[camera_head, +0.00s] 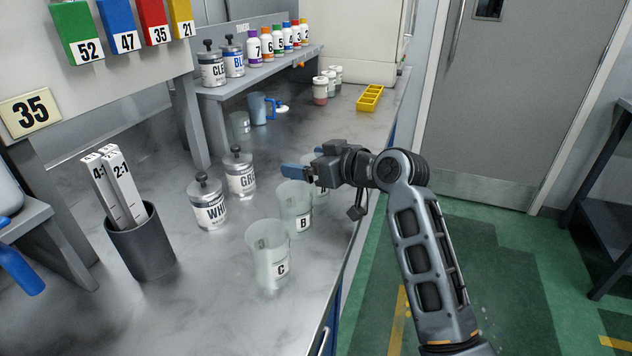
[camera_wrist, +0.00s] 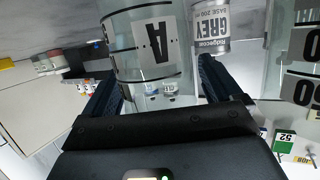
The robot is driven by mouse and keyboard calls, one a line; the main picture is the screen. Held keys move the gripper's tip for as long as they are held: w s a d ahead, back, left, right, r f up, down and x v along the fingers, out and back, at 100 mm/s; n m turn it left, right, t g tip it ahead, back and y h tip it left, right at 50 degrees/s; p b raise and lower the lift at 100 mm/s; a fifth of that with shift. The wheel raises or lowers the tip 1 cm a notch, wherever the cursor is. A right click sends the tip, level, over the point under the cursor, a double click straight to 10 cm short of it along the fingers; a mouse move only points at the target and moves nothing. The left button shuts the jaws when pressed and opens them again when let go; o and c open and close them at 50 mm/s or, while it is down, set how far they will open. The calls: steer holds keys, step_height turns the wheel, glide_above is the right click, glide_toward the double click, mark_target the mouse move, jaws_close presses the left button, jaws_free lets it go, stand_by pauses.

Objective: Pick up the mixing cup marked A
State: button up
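The clear mixing cup marked A (camera_wrist: 153,42) fills the upper middle of the wrist view, which shows the scene upside down. In the head view, cup A (camera_head: 321,196) stands upright on the bench, mostly hidden behind cup B and my gripper. My gripper (camera_head: 304,163) is near the cup's rim height. In the wrist view, my gripper (camera_wrist: 156,78) has its two dark fingers apart, one toward each side of cup A. I cannot tell whether either finger touches it. Nothing is gripped.
Cup B (camera_head: 295,209) stands close to cup A, with cup C (camera_head: 269,256) nearer the camera. The grey can (camera_head: 240,175) and white can (camera_head: 208,204) stand left of the cups. A yellow tray (camera_head: 370,98) lies farther back. Clear bench lies between.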

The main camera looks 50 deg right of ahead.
steer(key=c, duration=1)
steer(key=shift+o, duration=0.2)
steer(key=shift+r, duration=0.15)
